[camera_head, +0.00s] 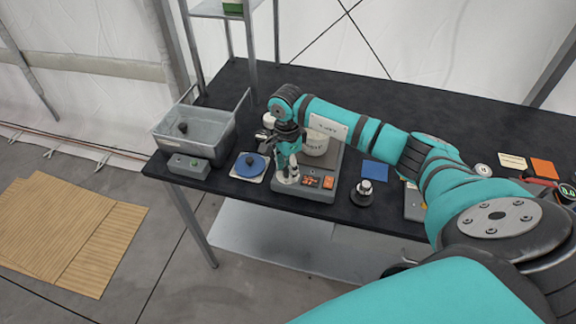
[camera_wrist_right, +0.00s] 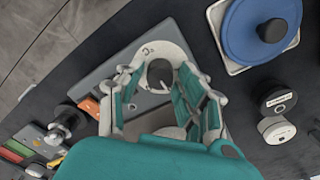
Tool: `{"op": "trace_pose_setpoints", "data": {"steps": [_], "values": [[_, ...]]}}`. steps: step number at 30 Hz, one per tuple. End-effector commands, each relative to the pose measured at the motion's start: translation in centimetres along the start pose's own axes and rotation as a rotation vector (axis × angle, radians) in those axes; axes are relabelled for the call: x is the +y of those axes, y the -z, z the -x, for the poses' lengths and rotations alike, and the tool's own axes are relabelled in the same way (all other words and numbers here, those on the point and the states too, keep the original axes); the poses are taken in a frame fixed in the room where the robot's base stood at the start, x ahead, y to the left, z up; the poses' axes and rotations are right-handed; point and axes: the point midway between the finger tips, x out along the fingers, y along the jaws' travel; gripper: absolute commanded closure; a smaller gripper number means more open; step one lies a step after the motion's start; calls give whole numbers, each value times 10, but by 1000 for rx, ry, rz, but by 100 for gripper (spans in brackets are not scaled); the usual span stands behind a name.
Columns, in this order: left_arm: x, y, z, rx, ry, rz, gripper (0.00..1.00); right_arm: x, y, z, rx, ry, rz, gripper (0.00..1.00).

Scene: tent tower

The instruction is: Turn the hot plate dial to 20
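My right gripper (camera_head: 288,178) reaches down over the left front of the hot plate and hides most of the dial in the head view. In the wrist view the right gripper (camera_wrist_right: 162,88) has its fingers spread on either side of the dial; I cannot tell if they touch it. The number at the pointer is not readable. My left gripper is not in view.
A blue round device (camera_head: 250,166), a grey box (camera_head: 188,167) and a clear bin (camera_head: 208,133) are to the left. A dark knobbed object (camera_head: 363,194) and a blue square (camera_head: 375,172) are to the right.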

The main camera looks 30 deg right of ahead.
Motion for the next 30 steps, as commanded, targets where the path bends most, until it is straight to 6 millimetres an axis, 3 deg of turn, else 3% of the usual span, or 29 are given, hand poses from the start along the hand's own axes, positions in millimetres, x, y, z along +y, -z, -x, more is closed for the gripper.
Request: {"op": "trace_pose_setpoints", "data": {"steps": [1,9,20,30], "values": [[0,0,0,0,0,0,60,0,0,0,0,0,0,68],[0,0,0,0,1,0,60,0,0,1,-1,1,0,100],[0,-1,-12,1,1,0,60,-1,0,-2,2,4,59,100],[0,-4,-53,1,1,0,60,-2,0,-4,13,6,308,100]]}}
